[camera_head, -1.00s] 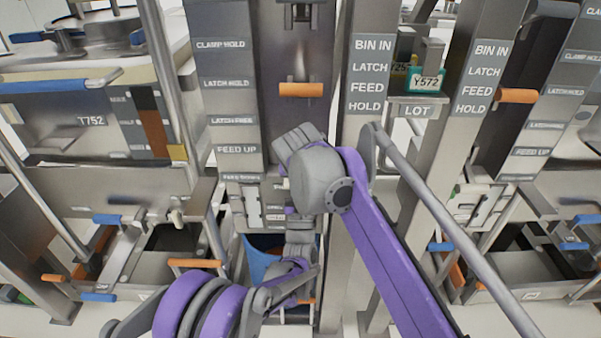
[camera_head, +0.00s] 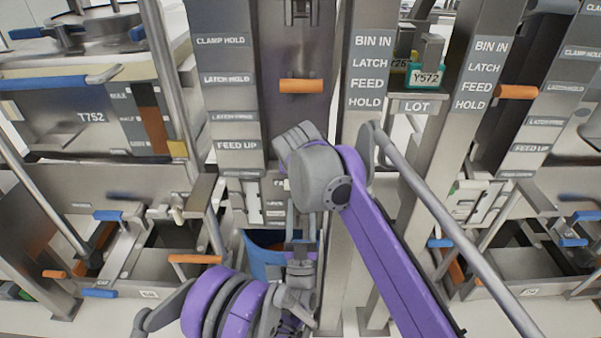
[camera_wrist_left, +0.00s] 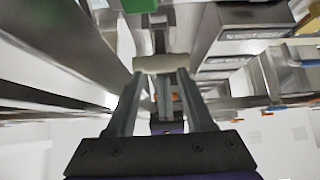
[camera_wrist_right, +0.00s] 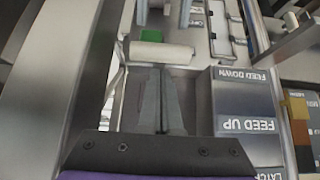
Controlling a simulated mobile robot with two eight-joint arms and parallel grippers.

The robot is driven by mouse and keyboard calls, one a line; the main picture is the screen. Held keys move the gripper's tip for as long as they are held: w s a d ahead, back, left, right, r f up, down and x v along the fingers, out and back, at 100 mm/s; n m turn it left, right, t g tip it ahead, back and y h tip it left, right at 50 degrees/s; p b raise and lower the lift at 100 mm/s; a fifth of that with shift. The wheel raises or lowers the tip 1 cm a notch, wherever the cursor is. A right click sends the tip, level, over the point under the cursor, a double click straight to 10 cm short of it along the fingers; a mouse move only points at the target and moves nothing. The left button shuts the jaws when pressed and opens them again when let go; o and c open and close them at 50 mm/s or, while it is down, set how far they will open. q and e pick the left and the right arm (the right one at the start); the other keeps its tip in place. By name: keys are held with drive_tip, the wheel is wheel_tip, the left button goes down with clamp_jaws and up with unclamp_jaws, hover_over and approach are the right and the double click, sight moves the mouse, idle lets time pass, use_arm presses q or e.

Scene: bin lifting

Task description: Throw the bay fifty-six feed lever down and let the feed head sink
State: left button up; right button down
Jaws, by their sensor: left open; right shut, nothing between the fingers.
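The feed lever's pale roller handle (camera_wrist_right: 163,52), with a green piece at its left end, lies across just beyond my right gripper's tips (camera_wrist_right: 160,70) in the right wrist view. That gripper is shut and empty. FEED UP (camera_wrist_right: 248,124) and FEED DOWN labels stand beside it. In the head view my right arm hides the lever and the right fingers. My left gripper (camera_head: 302,225) points up below my right arm, open. In the left wrist view a pale bar (camera_wrist_left: 162,63) crosses at the left gripper's tips (camera_wrist_left: 160,75); I cannot tell whether they touch.
A steel post (camera_head: 362,140) labelled BIN IN, LATCH, FEED, HOLD stands right of the bay. An orange handle (camera_head: 301,86) is above my right arm. A blue bin (camera_head: 265,258) sits low behind my left arm. Neighbouring bays with levers flank both sides.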

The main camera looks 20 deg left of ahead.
use_arm(q)
drive_tip(key=s+f+m+g+h, duration=0.1)
drive_tip(key=s+f+g+h, duration=0.1)
drive_tip(key=s+g, duration=0.5)
drive_tip(key=s+a+f+m+g+h+p, duration=0.1)
drive_tip(key=s+f+g, duration=0.3)
drive_tip(key=s, duration=1)
drive_tip(key=s+f+m+g+h, duration=0.1)
drive_tip(key=s+f+g+h, duration=0.2)
drive_tip(key=s+g, duration=0.7)
drive_tip(key=shift+s+a+f+h+p, duration=0.3)
drive_tip(key=shift+s+f+h+p, duration=0.1)
drive_tip(key=shift+s+f, duration=0.1)
use_arm(e)
drive_tip(key=shift+f, duration=0.2)
use_arm(q)
drive_tip(key=shift+w, duration=0.1)
